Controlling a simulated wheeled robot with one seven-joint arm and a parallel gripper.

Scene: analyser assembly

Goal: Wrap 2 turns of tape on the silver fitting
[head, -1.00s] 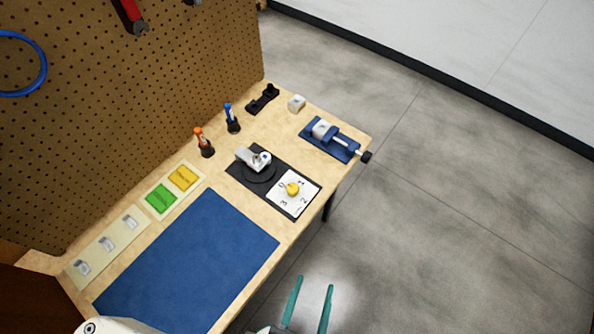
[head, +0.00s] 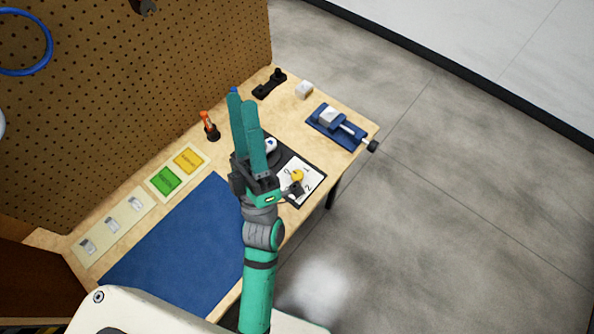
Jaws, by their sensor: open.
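My gripper (head: 241,97) is open and empty, with its two teal fingers raised over the table and pointing to the back. It covers most of the black tape-like station, whose white-and-blue part (head: 270,145) shows just right of the fingers. The station's white dial card (head: 312,178) has a yellow knob (head: 297,174). I cannot make out any tape.
A blue mat (head: 180,250) lies bare at the front. Green (head: 166,181) and yellow (head: 188,159) cards, an orange-topped tool (head: 208,122), a black holder (head: 268,84), a white block (head: 304,90) and a blue vise (head: 325,130) stand around. A pegboard rises behind.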

